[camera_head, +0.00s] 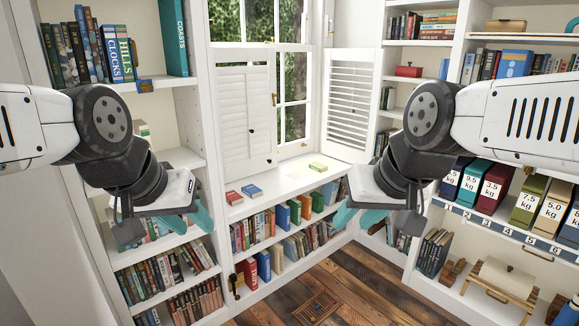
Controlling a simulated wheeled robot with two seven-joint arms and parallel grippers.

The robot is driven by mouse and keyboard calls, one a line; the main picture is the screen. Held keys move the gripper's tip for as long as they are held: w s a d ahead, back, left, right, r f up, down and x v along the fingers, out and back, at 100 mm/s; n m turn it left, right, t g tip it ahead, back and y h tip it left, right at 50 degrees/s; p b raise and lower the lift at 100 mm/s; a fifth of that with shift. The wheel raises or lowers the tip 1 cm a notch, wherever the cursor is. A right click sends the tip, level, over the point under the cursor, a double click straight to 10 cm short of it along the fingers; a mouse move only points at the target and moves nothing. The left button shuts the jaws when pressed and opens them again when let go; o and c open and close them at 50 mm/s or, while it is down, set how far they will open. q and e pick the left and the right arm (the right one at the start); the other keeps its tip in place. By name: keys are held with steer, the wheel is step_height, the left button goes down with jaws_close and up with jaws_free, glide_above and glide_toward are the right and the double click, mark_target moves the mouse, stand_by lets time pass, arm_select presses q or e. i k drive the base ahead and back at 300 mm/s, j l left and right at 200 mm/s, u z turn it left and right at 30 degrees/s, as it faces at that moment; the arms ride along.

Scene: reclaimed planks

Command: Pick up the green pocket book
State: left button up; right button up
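A small yellow-green book (318,167), the only green one lying loose, lies flat on the white window ledge (290,181) below the window. It looks like the green pocket book, and nothing covers it. My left gripper (190,217), with teal fingers, hangs at the left in front of the left bookcase, apart from the book. My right gripper (352,214), also teal-fingered, hangs to the right of and lower in the picture than the book, apart from it. I see nothing held in either gripper, but their finger gaps are not clear.
A red book (233,197) and a blue book (252,191) lie on the ledge's left part. Books fill the low shelf (262,284) under it. Bookcases stand left and right, the right one holding kg-labelled binders (492,188). The ledge around the green book is clear.

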mark_target(315, 168)
steer(key=i+l+z, duration=0.55)
steer(key=z, duration=0.25)
steer(key=i+z, duration=0.45)
steer(key=i+l+z, duration=0.1)
steer(key=i, duration=0.65)
steer(key=i+u, duration=0.2)
steer(key=u, duration=0.15)
steer(key=i+l+u, duration=0.1)
steer(key=i+u, duration=0.25)
steer(key=i+l+u, duration=0.1)
steer(key=u, duration=0.25)
steer(key=i+u, duration=0.4)
steer(key=i+l+u, duration=0.15)
steer(key=u, duration=0.25)
steer(key=i+l+u, duration=0.2)
steer(key=u, duration=0.2)
steer(key=i+l+u, duration=0.2)
steer(key=u, duration=0.2)
steer(key=i+l+u, duration=0.15)
steer(key=l+u, duration=0.25)
